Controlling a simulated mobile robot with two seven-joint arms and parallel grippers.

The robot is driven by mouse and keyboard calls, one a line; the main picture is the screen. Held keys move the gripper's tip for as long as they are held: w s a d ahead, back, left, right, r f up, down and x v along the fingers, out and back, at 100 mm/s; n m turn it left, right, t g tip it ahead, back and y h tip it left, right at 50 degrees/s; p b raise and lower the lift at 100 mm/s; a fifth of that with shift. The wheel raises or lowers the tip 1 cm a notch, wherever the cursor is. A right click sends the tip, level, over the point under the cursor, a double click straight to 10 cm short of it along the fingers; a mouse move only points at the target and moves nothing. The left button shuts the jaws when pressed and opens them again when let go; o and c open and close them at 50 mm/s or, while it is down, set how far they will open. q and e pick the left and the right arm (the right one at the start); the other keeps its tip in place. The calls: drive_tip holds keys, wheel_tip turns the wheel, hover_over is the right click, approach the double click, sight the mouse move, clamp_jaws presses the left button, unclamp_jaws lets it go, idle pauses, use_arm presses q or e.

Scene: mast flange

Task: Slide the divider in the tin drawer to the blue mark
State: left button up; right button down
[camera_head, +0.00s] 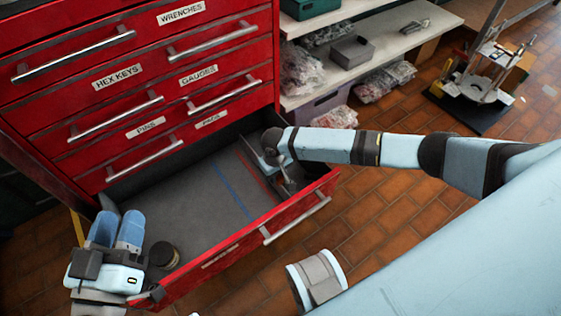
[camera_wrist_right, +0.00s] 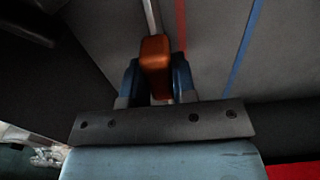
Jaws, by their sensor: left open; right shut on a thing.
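The open red drawer (camera_head: 210,262) has a grey floor with a blue mark (camera_head: 232,188) and a red line (camera_head: 258,176) across it. The thin grey divider (camera_wrist_right: 152,16) stands beside the red line, on the side away from the blue mark (camera_wrist_right: 243,50). My right gripper (camera_wrist_right: 157,82) is shut on the orange grip (camera_wrist_right: 155,52) at the divider's end. In the head view my right wrist reaches into the drawer's right part and hides most of the divider. My left gripper (camera_head: 117,225) is open and empty over the drawer's left end.
A dark round tin (camera_head: 164,255) sits in the drawer near my left gripper. The drawer floor between the tin and the blue mark is clear. Shut labelled drawers of the red cabinet (camera_head: 130,60) rise behind. A shelf (camera_head: 375,50) with bags and boxes stands right.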

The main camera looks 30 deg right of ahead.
use_arm(q)
wheel_tip(320, 180, up, 4)
drive_tip(key=t+p, duration=0.1)
drive_tip(key=p, duration=0.1)
drive_tip(key=s+a+f+g+y+p, duration=0.1)
drive_tip(key=a+f+g+y+p, duration=0.1)
drive_tip(key=f, duration=0.4)
drive_tip(key=s+a+f+g+y+p, duration=0.1)
drive_tip(key=a+f+g+y+p, duration=0.1)
drive_tip(key=f, duration=0.4)
drive_tip(key=shift+s+a+n+g+y+p, duration=0.3)
drive_tip(key=shift+a+g+p, duration=0.4)
drive_tip(key=shift+p, duration=0.65)
use_arm(e)
drive_tip(key=s+a, duration=0.1)
drive_tip(key=a, duration=1.2)
drive_tip(key=shift+s, duration=0.4)
use_arm(q)
drive_tip(key=shift+w, duration=0.1)
use_arm(e)
drive_tip(key=c, duration=0.9)
unclamp_jaws()
drive_tip(key=shift+d, duration=0.1)
use_arm(q)
drive_tip(key=shift+r, duration=0.1)
use_arm(e)
drive_tip(key=shift+r, duration=0.1)
